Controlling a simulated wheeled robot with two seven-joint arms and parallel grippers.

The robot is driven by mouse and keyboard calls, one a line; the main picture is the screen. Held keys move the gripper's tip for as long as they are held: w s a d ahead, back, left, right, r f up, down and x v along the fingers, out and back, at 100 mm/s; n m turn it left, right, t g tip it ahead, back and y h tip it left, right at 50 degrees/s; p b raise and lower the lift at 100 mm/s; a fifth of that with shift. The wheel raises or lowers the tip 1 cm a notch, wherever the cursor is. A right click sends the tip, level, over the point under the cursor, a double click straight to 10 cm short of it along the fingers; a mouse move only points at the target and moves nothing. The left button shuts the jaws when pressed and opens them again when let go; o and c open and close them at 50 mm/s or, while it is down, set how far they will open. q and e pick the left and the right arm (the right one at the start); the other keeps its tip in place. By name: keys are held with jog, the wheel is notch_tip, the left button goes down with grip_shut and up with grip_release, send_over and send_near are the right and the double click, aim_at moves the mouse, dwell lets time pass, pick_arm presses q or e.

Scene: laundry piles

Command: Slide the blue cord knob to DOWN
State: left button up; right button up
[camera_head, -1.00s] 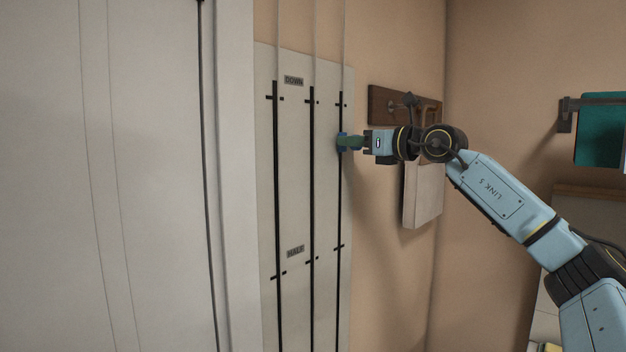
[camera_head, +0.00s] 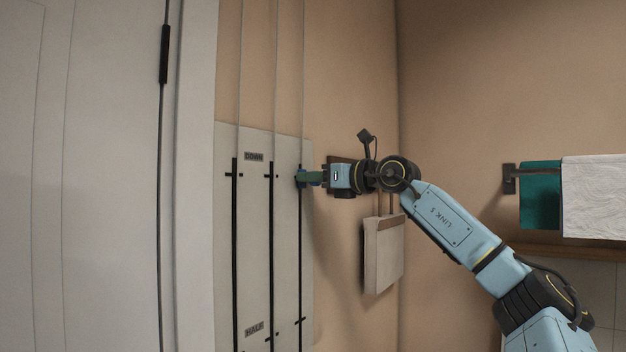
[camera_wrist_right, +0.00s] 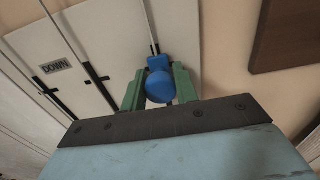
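The blue cord knob (camera_wrist_right: 159,84) sits on the rightmost black track (camera_head: 300,255) of the pale wall panel (camera_head: 223,250). My right gripper (camera_head: 304,177) has its green fingers on either side of the knob and is shut on it. The knob is near the upper end of its track, about level with the upper cross marks of the other two tracks. The DOWN label (camera_head: 254,157) is at the panel's upper left and also shows in the right wrist view (camera_wrist_right: 56,66). The gripper hides the knob's own upper mark. My left gripper is not in view.
The HALF label (camera_head: 254,329) is lower on the panel. A wooden wall rack (camera_wrist_right: 292,35) and a hanging pale board (camera_head: 383,255) are right of the panel. A rail with a teal towel (camera_head: 540,195) and a white towel (camera_head: 597,197) is farther right. A white door (camera_head: 90,180) stands left.

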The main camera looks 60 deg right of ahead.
jog(key=o, duration=0.4)
jog(key=shift+s+f+b, duration=0.1)
jog(key=shift+s+b, duration=0.2)
jog(key=shift+b, duration=0.15)
jog(key=s+b, duration=0.9)
jog(key=s, duration=0.4)
jog(key=shift+w, duration=0.1)
